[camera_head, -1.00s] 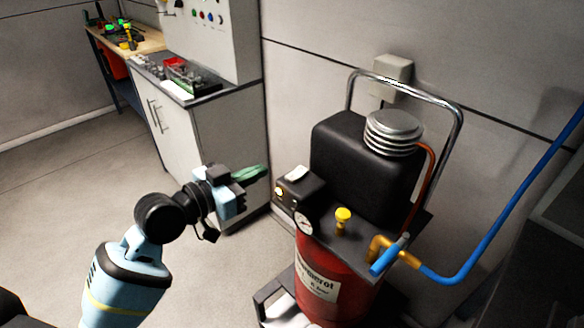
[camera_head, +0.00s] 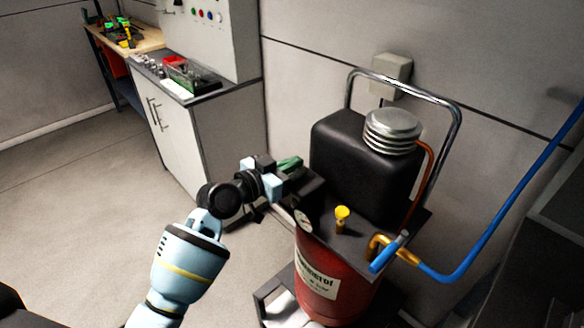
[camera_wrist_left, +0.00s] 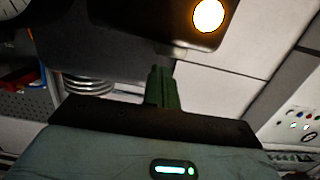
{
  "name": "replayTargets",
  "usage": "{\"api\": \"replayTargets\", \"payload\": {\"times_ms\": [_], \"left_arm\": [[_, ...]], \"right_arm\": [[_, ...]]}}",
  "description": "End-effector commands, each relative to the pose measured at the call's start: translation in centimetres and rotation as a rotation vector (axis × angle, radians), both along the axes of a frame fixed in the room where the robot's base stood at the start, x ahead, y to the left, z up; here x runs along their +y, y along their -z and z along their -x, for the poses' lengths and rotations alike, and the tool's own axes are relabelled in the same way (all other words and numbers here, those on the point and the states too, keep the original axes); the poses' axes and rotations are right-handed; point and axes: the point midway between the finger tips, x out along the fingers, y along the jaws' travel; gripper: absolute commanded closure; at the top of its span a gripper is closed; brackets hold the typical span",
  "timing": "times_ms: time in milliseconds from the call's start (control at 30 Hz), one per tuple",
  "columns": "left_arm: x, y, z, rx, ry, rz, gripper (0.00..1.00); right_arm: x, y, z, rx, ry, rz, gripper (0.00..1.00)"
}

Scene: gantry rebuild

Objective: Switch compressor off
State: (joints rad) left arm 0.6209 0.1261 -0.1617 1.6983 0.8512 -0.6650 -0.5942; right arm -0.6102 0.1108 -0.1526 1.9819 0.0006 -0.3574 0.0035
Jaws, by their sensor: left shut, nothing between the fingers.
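The compressor has a black motor housing (camera_head: 350,170) over a red tank (camera_head: 322,280). A small black switch box (camera_head: 312,192) sits at its front left, mostly covered by my left gripper (camera_head: 292,166). The gripper's green fingers are shut with nothing between them, at the top of the box; I cannot tell whether they touch it. The pale rocker switch is hidden. In the left wrist view, a bright orange-rimmed round lamp (camera_wrist_left: 209,15) shows lit on the black box, just beyond the shut fingers (camera_wrist_left: 162,88). My right gripper is not in view.
A yellow knob (camera_head: 342,216), a gauge (camera_head: 303,221) and a brass fitting with a blue hose (camera_head: 470,262) are close by. A chrome handle (camera_head: 455,130) arches behind. A grey cabinet (camera_head: 215,125) stands at the back left. Floor at left is clear.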

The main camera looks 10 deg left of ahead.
Motion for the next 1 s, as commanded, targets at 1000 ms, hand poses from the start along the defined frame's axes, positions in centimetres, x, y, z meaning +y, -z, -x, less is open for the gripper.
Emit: {"api": "replayTargets", "payload": {"times_ms": [1000], "left_arm": [[-0.4,1.7,-0.6,-0.002,0.000,0.000,1.00]], "right_arm": [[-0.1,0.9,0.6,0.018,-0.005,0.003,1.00]]}}
